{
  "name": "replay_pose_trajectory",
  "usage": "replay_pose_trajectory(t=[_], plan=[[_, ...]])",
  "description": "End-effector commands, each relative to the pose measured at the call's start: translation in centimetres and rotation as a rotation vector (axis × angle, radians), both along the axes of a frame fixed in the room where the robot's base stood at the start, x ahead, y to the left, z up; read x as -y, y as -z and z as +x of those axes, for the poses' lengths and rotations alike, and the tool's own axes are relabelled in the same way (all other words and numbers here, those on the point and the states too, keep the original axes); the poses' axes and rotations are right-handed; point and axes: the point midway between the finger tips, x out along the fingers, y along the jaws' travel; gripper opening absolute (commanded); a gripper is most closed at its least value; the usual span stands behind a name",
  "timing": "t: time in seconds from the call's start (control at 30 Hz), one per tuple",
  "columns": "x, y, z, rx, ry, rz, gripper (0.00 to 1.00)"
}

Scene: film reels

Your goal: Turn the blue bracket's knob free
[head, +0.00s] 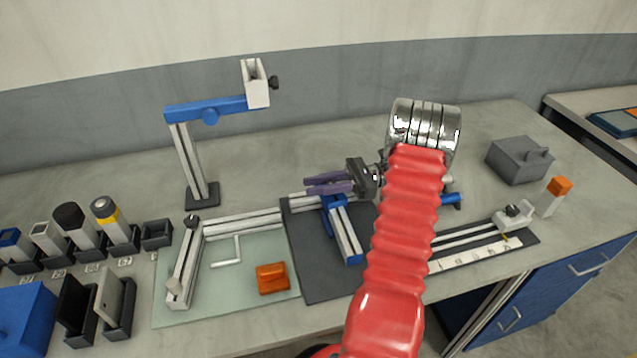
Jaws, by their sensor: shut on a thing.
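The blue bracket (333,203) sits on a metal rail over the dark grey mat, near the middle of the bench. My gripper (310,186) has purple fingers that point left, right above the bracket. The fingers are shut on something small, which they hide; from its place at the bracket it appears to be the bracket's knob. My red arm covers the area to the right of the bracket, and a blue end piece (451,200) shows past it.
A stand with a blue crossbar (205,108) and white head rises at the left. An orange block (272,278) lies on the pale green mat (215,313). A grey box (519,160) and an orange-topped post (553,196) are at the right.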

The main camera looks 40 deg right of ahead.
Motion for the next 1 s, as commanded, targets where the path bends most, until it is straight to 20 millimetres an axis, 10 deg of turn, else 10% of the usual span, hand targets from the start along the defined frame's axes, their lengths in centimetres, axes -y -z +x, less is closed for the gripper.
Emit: replay_pose_trajectory(t=[0.83, 0.87, 1.0], plan=[[-0.31, -0.01, -0.69, 0.000, -0.189, -0.002, 0.00], [-0.31, -0.01, -0.69, 0.000, -0.188, -0.002, 0.23], [-0.31, -0.01, -0.68, 0.000, -0.188, -0.002, 0.33]])
